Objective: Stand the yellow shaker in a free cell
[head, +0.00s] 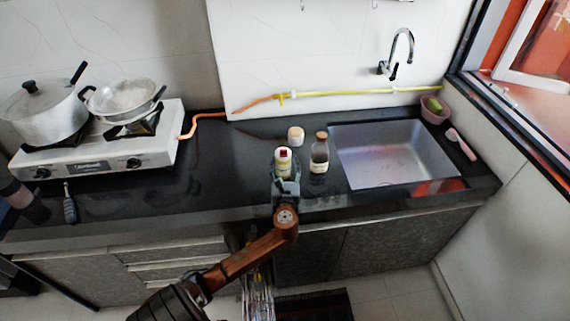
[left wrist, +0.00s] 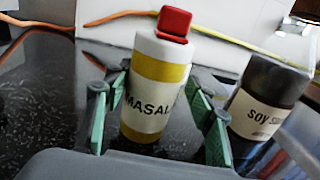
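The shaker (head: 283,161) stands upright on the dark counter, left of the soy sauce bottle (head: 319,154). In the left wrist view the shaker (left wrist: 157,88) is white with yellow bands, a red cap and a label starting "MASAL". My left gripper (head: 286,187) is at the shaker's near side. In the left wrist view its green-padded fingers (left wrist: 158,118) are spread, one on each side of the shaker; I cannot tell whether they touch it. The soy sauce bottle (left wrist: 265,105) stands just beyond the right finger. I see no holder with cells. My right gripper is out of view.
A pale-lidded jar (head: 296,135) stands behind the shaker. The sink (head: 393,155) is to the right, the white stove (head: 100,150) with its pots to the left. A yellow-orange hose (head: 330,94) runs along the wall. The counter between stove and shaker is mostly clear.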

